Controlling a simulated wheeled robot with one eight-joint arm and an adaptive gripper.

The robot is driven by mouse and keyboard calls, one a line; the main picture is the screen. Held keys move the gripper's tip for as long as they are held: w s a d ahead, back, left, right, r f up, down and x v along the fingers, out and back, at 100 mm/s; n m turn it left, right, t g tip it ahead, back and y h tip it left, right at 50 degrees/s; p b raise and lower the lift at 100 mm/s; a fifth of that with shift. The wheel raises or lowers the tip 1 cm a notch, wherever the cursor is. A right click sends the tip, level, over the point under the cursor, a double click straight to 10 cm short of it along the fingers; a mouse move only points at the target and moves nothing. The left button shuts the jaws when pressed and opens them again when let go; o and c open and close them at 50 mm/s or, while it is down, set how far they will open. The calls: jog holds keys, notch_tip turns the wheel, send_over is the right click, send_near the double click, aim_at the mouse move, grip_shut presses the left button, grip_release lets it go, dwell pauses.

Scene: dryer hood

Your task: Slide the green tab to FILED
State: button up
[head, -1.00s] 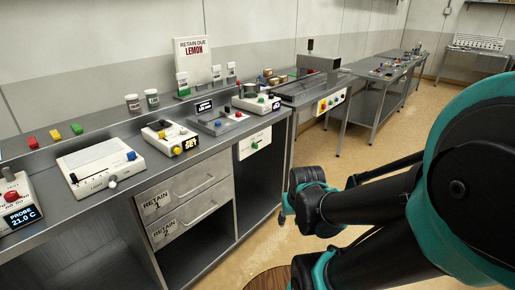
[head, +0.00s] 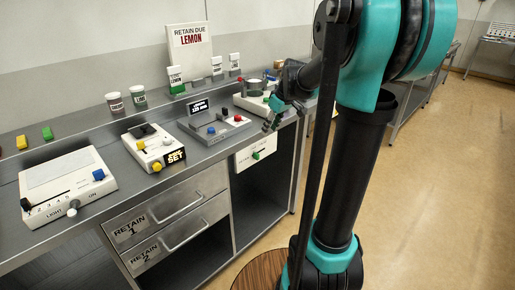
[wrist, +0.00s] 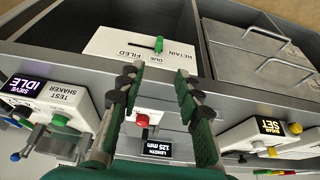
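The green tab (head: 256,155) sits in a slot on a white panel (head: 243,160) on the bench front, right of the drawers. In the wrist view the green tab (wrist: 158,44) stands by the word DUE. The dark slot runs from it toward FILED on the picture's left. My gripper (wrist: 156,82) is open and empty, its two fingers apart and pointing toward the panel. The tab shows beyond and between the fingertips, apparently not touched. In the head view my gripper (head: 270,122) is above the panel, near the bench's front edge.
Two drawers marked RETAIN 1 (head: 180,196) and RETAIN 2 (head: 190,232) have protruding handles left of the panel. A device with a red button (head: 237,118) and a SET box (head: 155,150) stand on the bench above. An open shelf space lies below the panel.

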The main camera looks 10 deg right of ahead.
aim_at(258, 154)
jog(key=x, duration=1.7)
jog(key=shift+w+f, duration=0.1)
jog(key=shift+w, duration=0.1)
jog(key=shift+c, duration=0.2)
grip_shut()
